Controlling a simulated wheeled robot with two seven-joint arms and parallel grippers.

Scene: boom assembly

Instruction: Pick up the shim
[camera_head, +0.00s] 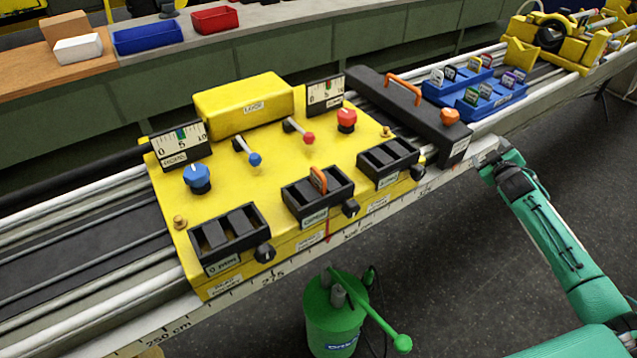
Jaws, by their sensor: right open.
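I cannot tell for sure which piece is the shim. An orange upright piece (319,180) also stands in the middle black holder (301,202) on the yellow panel. My right gripper (486,152) is at the near edge of the rails, below the blue tray and right of the dark bar's near end. It is small in the view, open, and apart from the plates. My left gripper is out of view.
The yellow panel (275,160) carries levers, knobs and gauges. A dark bar (410,110) with an orange handle (403,88) lies between panel and tray. A green pump (335,318) stands on the floor in front. Yellow machinery (550,40) is at the far right.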

